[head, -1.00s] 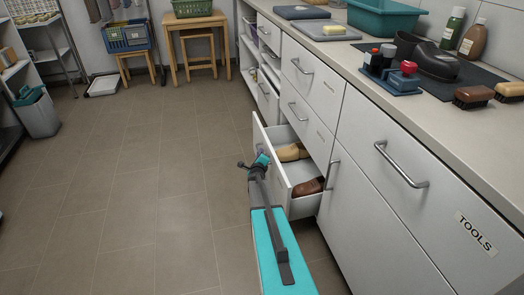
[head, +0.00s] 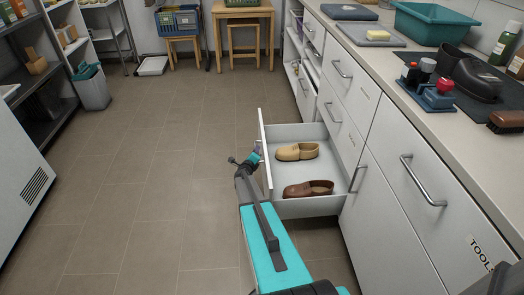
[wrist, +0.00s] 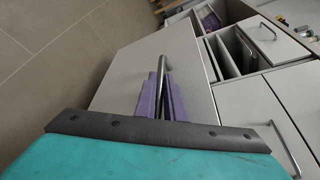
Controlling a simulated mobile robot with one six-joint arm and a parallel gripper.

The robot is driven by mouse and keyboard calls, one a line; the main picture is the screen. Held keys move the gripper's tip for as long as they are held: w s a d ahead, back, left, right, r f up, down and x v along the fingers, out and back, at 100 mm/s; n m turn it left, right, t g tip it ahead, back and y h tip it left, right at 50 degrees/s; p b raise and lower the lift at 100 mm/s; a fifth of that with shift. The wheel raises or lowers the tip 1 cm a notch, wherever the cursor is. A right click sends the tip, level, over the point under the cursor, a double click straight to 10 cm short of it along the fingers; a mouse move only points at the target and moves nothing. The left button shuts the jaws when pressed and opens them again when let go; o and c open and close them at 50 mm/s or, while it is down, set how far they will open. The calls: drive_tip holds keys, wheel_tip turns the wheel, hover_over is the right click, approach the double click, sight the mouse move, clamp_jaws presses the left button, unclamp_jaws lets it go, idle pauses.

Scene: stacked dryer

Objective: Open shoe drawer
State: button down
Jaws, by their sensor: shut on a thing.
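The shoe drawer (head: 265,138) is pulled well out of the white counter in the head view. A tan shoe (head: 297,152) and a brown shoe (head: 308,189) lie apart inside it. My gripper (head: 257,157) is at the outer side of the drawer front. In the wrist view my gripper's purple fingers (wrist: 161,98) are shut on the metal drawer handle (wrist: 165,68), against the pale drawer front (wrist: 125,75). The shoes do not show in the wrist view.
The counter (head: 400,80) runs along the right, with other closed fronts, one labelled TOOLS (head: 482,254). Tiled floor (head: 150,190) is clear to the left of the drawer. A white cabinet (head: 25,180) stands at the far left, with a grey bin (head: 93,90) behind it.

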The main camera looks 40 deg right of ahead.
drive_tip(key=shift+w+a, duration=0.8)
drive_tip(key=shift+a, duration=0.15)
drive_tip(key=c, duration=2.1)
unclamp_jaws()
drive_tip(key=shift+s, duration=0.1)
drive_tip(key=p+v, duration=0.1)
drive_tip(key=v, duration=1.2)
drive_tip(key=shift+s+a+r, duration=0.1)
drive_tip(key=shift+s+a, duration=0.1)
drive_tip(key=shift+a, duration=0.1)
